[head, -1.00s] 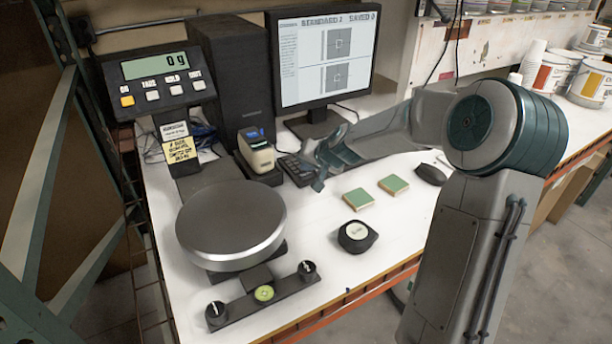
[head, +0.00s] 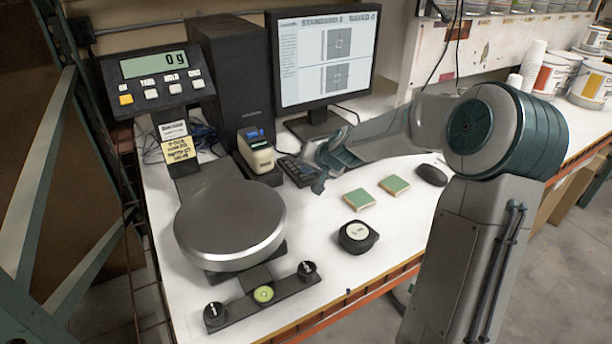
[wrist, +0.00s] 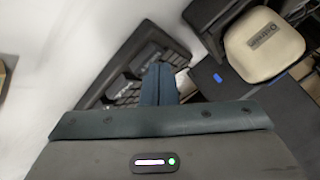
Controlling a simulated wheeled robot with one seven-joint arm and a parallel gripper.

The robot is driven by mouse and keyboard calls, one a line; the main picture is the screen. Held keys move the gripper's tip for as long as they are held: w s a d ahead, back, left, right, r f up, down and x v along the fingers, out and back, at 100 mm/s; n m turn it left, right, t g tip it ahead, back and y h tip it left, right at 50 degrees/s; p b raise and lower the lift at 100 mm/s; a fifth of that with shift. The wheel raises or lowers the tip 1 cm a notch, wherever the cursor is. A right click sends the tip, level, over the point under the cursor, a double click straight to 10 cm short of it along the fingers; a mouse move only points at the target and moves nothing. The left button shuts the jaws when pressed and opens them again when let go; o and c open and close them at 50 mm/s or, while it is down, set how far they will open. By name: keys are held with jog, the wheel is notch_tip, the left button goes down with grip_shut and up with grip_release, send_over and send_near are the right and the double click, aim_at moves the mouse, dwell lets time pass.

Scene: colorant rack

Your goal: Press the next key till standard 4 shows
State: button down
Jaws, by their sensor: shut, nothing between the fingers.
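The monitor (head: 322,50) stands at the back. Its header reads "STANDARD" with a small blurred digit that looks like 3, then "SAVED 0". A small dark keypad (head: 296,171) lies on the white table in front of it.
A beige-topped device (head: 261,158) stands just left of the keypad. Green-topped blocks (head: 359,198), a round black puck (head: 357,236) and a dark mouse (head: 431,174) lie nearer or to the right. A round scale plate (head: 230,222) is at left.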

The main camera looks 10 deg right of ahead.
jog(key=shift+f, duration=0.15)
dwell(0.5)
jog(key=shift+r, duration=0.8)
jog(key=shift+r, duration=0.1)
notch_tip(320, 180, up, 5)
jog(key=p, duration=0.3)
dwell(2.4)
notch_tip(320, 180, up, 4)
jog(key=m+p, duration=0.3)
jog(key=m, duration=0.5)
jog(key=m+p, duration=0.3)
jog(key=m, duration=0.6)
jog(key=shift+w+d+f+y, duration=0.1)
jog(key=shift+d+f+y, duration=0.1)
jog(key=shift+y, duration=0.2)
